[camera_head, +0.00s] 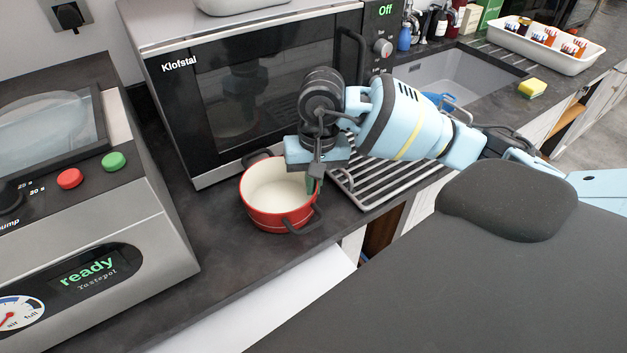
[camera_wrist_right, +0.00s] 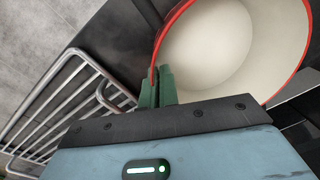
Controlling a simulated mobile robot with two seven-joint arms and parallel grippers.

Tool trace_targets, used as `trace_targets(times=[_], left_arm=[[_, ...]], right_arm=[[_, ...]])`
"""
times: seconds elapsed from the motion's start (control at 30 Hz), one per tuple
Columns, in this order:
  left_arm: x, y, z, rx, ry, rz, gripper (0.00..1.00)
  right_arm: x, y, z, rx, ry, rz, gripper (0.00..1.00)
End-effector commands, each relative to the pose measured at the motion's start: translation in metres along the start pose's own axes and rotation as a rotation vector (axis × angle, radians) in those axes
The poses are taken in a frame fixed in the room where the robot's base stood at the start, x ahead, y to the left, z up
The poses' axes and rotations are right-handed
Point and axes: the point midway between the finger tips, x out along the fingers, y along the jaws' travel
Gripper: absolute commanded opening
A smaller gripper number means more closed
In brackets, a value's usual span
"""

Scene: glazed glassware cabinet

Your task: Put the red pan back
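The red pan (camera_head: 277,218), cream inside with dark handles, is upright at the dark counter in front of the microwave; I cannot tell whether its base touches. My right gripper (camera_head: 313,184) points down at the pan's right rim. In the right wrist view, the green fingers (camera_wrist_right: 157,88) are close together with the wall of the red pan (camera_wrist_right: 215,45) pinched between them. The pan is empty. My left gripper is not in view.
A metal rack (camera_head: 385,176) lies right of the pan, with a sink (camera_head: 470,75) beyond. The microwave (camera_head: 185,95) stands behind. A machine reading "ready" (camera_head: 150,215) stands left. A yellow sponge (camera_head: 532,88) and a white tray (camera_head: 570,62) are farther right. The counter's front edge is close.

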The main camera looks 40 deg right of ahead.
Motion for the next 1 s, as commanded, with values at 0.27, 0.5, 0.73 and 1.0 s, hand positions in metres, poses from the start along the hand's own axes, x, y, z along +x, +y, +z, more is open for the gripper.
trace_targets(times=[0.27, 0.5, 0.73, 1.0], left_arm=[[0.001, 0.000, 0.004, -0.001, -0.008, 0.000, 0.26], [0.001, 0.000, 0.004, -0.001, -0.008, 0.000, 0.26], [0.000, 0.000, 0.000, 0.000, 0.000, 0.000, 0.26], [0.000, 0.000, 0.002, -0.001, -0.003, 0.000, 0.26]], right_arm=[[0.003, 0.000, 0.000, 0.001, 0.000, 0.001, 0.17], [0.003, 0.000, 0.000, 0.000, 0.000, 0.000, 0.24], [-0.006, -0.001, -0.001, 0.000, 0.003, -0.002, 0.24], [-0.054, -0.001, -0.001, 0.000, 0.004, -0.002, 0.24]])
